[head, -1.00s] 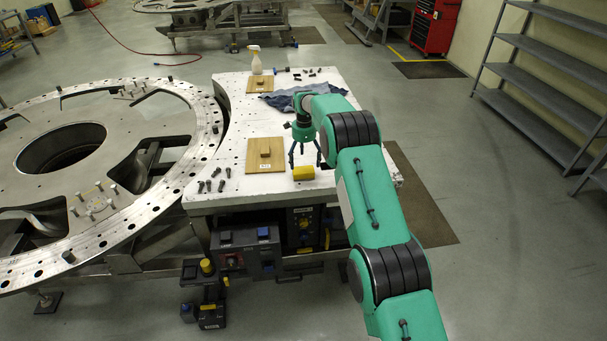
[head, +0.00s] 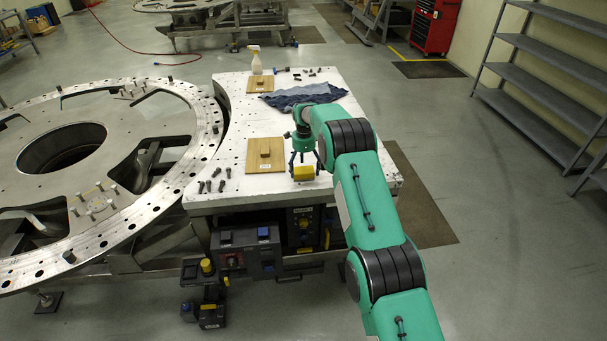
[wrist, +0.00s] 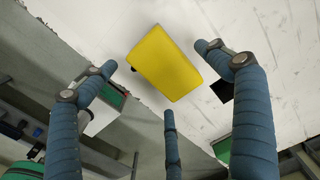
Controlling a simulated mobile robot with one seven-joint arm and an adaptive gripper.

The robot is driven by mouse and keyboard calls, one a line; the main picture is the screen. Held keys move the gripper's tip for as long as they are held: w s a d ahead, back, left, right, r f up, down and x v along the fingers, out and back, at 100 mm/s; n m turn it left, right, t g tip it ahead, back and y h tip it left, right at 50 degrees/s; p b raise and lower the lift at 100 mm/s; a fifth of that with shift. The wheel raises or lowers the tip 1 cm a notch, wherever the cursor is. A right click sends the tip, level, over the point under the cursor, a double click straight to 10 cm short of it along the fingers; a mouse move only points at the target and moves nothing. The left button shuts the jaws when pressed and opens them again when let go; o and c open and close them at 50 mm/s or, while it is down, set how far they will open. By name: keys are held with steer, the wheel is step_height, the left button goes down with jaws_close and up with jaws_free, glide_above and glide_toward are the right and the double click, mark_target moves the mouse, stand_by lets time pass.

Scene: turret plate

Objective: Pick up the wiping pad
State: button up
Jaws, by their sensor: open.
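The yellow wiping pad (head: 303,173) is a small block lying near the front edge of the white table. My gripper (head: 304,163) is above it, pointing down, with its fingers spread at either side of the pad in the head view. In the wrist view the pad (wrist: 165,63) lies at a tilt beyond and between the three blue fingers of my gripper (wrist: 155,60). The fingers are open and nothing is held. Whether any fingertip touches the pad or table cannot be told.
Several dark bolts (head: 213,184) stand farther left. A blue cloth (head: 300,95), a spray bottle (head: 256,61) and another board (head: 260,86) are farther back. The large metal ring (head: 205,110) adjoins the table's left side.

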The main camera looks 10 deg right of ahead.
steer(key=shift+f, duration=1.15)
steer(key=c, duration=1.4)
steer(key=shift+r, duration=0.1)
steer(key=shift+r, duration=1.55)
steer(key=shift+s+r, duration=0.15)
steer(key=shift+s, duration=0.05)
steer(key=shift+s+d+r+b, duration=0.15)
steer(key=shift+s+r+b, duration=0.1)
steer(key=shift+s, duration=2.35)
steer(key=shift+s+d+r+b, duration=0.1)
steer(key=shift+s+r+b, duration=0.15)
steer(key=shift+s, duration=2.3)
steer(key=shift+s+d+r+b, duration=0.15)
steer(key=shift+s+r+b, duration=0.1)
steer(key=shift+s, duration=2.35)
steer(key=shift+c, duration=0.2)
